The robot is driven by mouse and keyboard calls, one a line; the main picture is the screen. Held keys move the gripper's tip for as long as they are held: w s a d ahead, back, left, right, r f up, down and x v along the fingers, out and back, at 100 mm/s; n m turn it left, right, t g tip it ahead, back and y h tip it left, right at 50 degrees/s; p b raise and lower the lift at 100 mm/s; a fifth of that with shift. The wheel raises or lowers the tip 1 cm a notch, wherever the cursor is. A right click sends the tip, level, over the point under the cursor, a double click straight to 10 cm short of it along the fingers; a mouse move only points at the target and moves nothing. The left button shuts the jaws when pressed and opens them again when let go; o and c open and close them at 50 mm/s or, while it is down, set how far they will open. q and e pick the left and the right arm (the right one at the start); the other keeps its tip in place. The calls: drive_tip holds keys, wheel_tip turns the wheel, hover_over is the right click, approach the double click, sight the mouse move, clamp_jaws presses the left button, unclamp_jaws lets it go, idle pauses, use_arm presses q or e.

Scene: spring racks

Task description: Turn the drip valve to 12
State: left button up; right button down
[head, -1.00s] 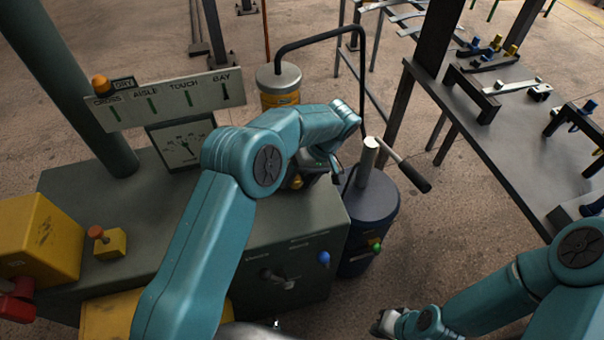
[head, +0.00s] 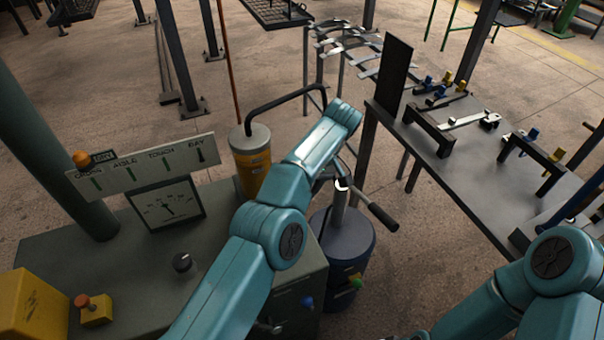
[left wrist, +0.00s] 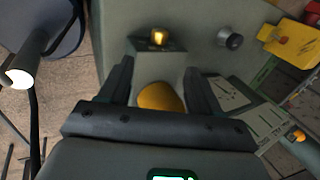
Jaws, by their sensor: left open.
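A black round knob (head: 183,262) with a light mark stands on the grey console; it also shows in the left wrist view (left wrist: 230,38). I cannot tell for sure whether it is the drip valve. Behind it is a white dial gauge (head: 167,203) with a dark needle; its numbers are too small to read. My left gripper (left wrist: 160,70) is open, with its fingers apart and a yellow rounded thing (left wrist: 160,97) seen between them.
A blue drum (head: 345,245) with a black-gripped lever (head: 383,217) stands right of the console. A yellow canister (head: 250,165) is behind. A signboard (head: 145,168), red-button box (head: 95,310) and small lamp (left wrist: 158,38) are on the console. A rack table (head: 480,165) is right.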

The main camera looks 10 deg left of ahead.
use_arm(q)
drive_tip(key=shift+w+d+r+p, duration=0.15)
drive_tip(key=shift+r+p, duration=0.3)
drive_tip(key=shift+p, duration=0.3)
use_arm(e)
wheel_tip(320, 180, up, 3)
drive_tip(key=shift+f, duration=0.2)
use_arm(q)
drive_tip(key=shift+f, duration=0.1)
